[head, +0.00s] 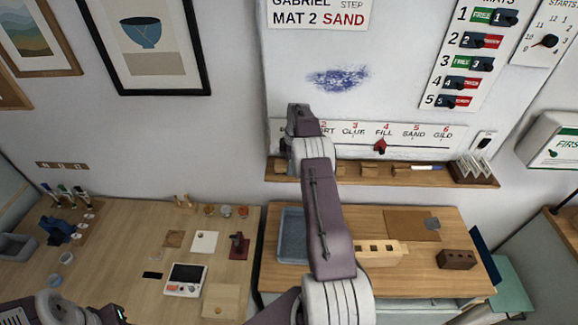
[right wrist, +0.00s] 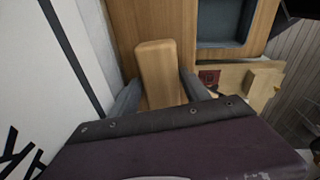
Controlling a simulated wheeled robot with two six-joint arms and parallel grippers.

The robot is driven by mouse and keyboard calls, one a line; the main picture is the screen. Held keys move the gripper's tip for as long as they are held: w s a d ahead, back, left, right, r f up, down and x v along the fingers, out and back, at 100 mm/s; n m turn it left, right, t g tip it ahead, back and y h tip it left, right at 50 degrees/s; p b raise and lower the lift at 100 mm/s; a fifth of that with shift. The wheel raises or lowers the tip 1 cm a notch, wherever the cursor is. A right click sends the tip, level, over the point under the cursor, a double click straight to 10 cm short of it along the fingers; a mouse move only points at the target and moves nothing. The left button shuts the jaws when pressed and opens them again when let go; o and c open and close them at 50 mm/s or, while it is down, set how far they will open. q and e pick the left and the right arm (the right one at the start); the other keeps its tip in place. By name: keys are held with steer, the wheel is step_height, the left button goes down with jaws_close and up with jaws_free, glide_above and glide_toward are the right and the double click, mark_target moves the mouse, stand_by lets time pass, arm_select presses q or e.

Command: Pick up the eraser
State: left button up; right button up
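The eraser, a pale wooden block (right wrist: 158,62), shows in the right wrist view against the brown wooden ledge. My right gripper (right wrist: 160,78) has its two grey fingers spread, one on each side of the block. I cannot tell whether they touch it. In the head view my right arm reaches up to the left end of the ledge (head: 405,172) under the whiteboard; its own links hide the fingertips and the eraser there. Part of my left arm shows at the bottom left, but its gripper is out of view.
The whiteboard has a blue smudge (head: 338,78) and a step strip (head: 430,136) above the ledge. Other blocks and a marker (head: 425,168) lie along the ledge. Below stand a workbench with a blue-grey tray (head: 292,240) and a wooden table (head: 120,220) with small items.

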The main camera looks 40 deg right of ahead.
steer(key=shift+s+a+r, duration=0.1)
steer(key=shift+s+r, duration=0.05)
steer(key=c, duration=1)
steer(key=shift+o, duration=0.2)
steer(key=shift+s, duration=0.1)
